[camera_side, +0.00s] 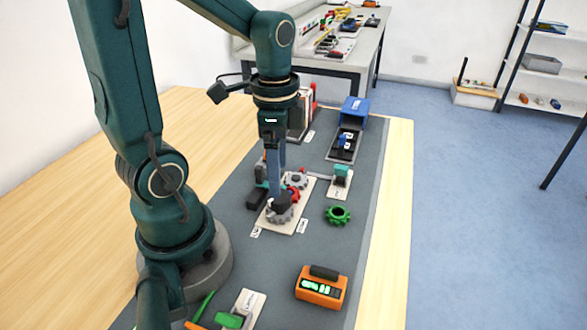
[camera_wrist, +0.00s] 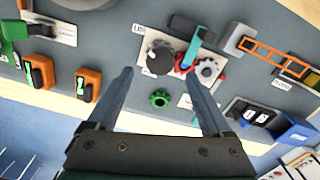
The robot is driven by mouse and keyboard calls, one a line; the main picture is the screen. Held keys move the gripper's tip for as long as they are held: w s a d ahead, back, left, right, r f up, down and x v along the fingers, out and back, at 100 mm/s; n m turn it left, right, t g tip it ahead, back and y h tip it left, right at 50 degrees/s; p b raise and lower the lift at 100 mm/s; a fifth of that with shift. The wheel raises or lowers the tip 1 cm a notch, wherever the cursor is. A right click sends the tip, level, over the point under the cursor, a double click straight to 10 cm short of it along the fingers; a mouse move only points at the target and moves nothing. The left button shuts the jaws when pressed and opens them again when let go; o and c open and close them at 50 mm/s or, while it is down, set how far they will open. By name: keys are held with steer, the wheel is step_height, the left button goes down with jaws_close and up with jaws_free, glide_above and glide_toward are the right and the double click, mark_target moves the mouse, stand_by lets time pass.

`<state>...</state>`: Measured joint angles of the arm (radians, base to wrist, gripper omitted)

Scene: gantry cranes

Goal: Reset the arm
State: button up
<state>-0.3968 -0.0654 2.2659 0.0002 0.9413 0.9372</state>
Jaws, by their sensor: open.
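My gripper (camera_side: 278,190) points down over the middle of the grey mat in the side view, in front of or above a pale board (camera_side: 301,222) with gears and red parts. In the wrist view my gripper (camera_wrist: 160,72) has its two fingers spread wide with nothing between them. The board (camera_wrist: 148,35) lies beyond the fingertips there, with a dark grey knob-like wheel (camera_wrist: 160,58), a grey gear (camera_wrist: 208,69) and a teal part (camera_wrist: 202,40). The fingers hide part of the board in the side view, and I cannot tell whether they touch it.
A loose green gear (camera_side: 338,215) lies right of the board. An orange device (camera_side: 321,288) stands nearer the camera. A blue bin (camera_side: 354,110) and a black tray (camera_side: 344,146) stand farther back. The wooden table (camera_side: 190,125) is clear on the left.

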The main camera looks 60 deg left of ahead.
stand_by(0.3)
steer(key=shift+w+d+r, duration=0.1)
steer(key=shift+d+r, duration=0.1)
steer(key=s+d+r+n+t, duration=0.2)
steer(key=d+r+n+t, duration=0.3)
steer(key=d+r+n, duration=0.1)
steer(key=shift+s+d+t, duration=0.2)
steer(key=shift+d+t, duration=0.1)
steer(key=shift+d, duration=0.15)
